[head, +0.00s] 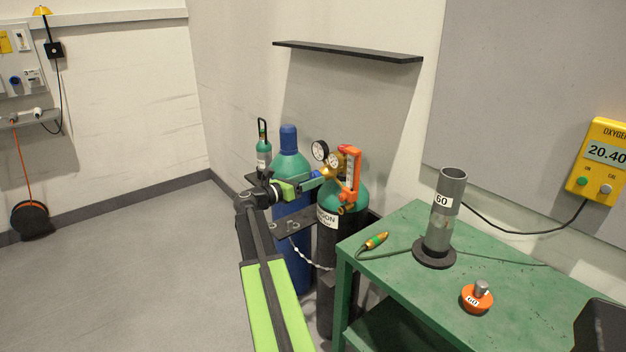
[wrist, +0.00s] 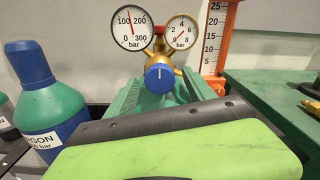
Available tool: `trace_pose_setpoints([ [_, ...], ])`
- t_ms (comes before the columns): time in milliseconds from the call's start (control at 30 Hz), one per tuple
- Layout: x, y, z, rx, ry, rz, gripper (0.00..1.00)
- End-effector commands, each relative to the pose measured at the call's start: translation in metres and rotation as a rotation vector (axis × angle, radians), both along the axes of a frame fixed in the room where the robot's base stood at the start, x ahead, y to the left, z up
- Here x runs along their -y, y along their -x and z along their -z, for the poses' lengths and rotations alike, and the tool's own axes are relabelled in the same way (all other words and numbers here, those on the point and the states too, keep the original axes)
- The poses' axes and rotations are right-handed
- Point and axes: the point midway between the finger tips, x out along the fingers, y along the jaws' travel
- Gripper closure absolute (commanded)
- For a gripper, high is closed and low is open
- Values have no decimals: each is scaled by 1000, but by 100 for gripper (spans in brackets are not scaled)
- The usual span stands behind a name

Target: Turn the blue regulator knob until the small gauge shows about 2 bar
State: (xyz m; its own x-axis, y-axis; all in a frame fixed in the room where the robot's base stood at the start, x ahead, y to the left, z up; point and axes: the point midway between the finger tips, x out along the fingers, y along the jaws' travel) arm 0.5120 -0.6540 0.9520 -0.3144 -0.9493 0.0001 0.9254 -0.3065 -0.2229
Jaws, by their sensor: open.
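The blue regulator knob (wrist: 159,77) faces me in the wrist view, below the brass regulator body, with a pale mark at its top. The small gauge (wrist: 182,32) is to its upper right; its red needle seems to point lower left, near 0, but is hard to read. The large gauge (wrist: 129,28) is to the upper left, its needle a little past 100. My gripper (wrist: 160,92) is open, its green fingers left and right of the knob; I cannot tell whether they touch it.
An orange flowmeter scale (head: 350,175) stands right of the regulator. A blue-topped cylinder (head: 289,160) stands behind left. The green bench (head: 400,235) at right carries a grey tube (head: 445,210) and an orange weight (head: 477,297). A dark shelf (head: 345,52) is above.

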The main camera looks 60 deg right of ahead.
Motion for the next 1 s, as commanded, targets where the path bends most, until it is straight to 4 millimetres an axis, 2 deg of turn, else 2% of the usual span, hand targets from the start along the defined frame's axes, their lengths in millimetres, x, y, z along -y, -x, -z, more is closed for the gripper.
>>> trace_pose_setpoints([
  [100, 9, 3, 0, 0, 0, 0, 37],
  [367, 10, 4, 0, 0, 0, 1, 37],
  [867, 10, 5, 0, 0, -1, 2, 100],
  [1000, 12, 5, 0, 6, 2, 3, 100],
])
